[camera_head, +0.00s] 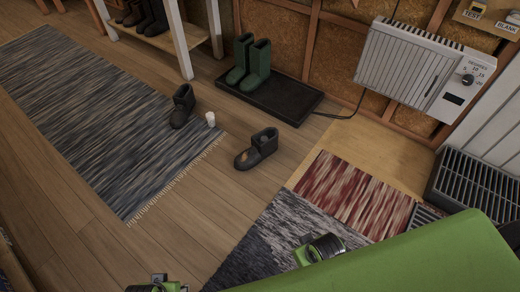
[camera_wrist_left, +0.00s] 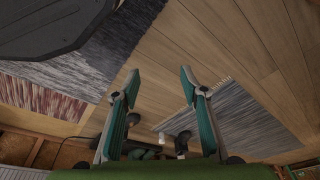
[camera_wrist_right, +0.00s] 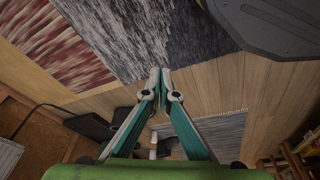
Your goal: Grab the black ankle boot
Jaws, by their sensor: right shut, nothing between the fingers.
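Two black ankle boots stand apart in the head view. One boot (camera_head: 257,149), with a tan patch on its side, is on bare wood floor. The other boot (camera_head: 182,106) stands by the right edge of the long grey rug. My left gripper (camera_wrist_left: 158,78) is open and empty in the left wrist view, with dark boot shapes (camera_wrist_left: 183,140) small beyond its fingers. My right gripper (camera_wrist_right: 160,74) is shut and empty, its fingertips together. Its fingers partly hide the floor near the boots. Neither gripper touches a boot.
A white cup (camera_head: 210,119) stands between the boots. Green tall boots (camera_head: 250,62) stand on a black tray (camera_head: 285,100) by the wall. A heater (camera_head: 410,70) hangs on the wall. A red rug (camera_head: 352,190) and a grey rug (camera_head: 275,235) lie nearer.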

